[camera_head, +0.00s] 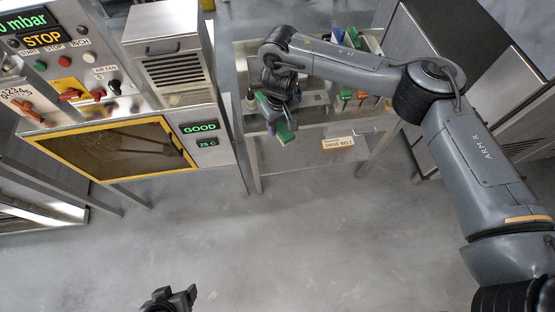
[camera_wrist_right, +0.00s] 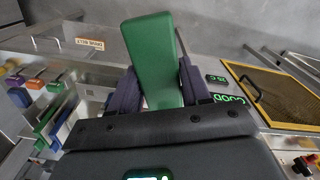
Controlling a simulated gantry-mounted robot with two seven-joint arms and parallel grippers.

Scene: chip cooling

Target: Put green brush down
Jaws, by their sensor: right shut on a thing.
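The green brush shows in the right wrist view (camera_wrist_right: 152,50), its long green block gripped between the two dark fingers of my right gripper (camera_wrist_right: 160,88). In the head view the green brush (camera_head: 285,135) hangs below my right gripper (camera_head: 275,108), over the front of the metal bench (camera_head: 310,122). I cannot tell whether it touches the bench. My right gripper is shut on it, and the hand hides part of the brush.
Several coloured-handled tools (camera_head: 361,95) stand at the bench's right, with upright coloured items (camera_head: 352,38) behind. A small label (camera_head: 338,143) is on the bench front. To the left is a machine with a yellow-framed mesh door (camera_head: 110,150). The floor in front is clear.

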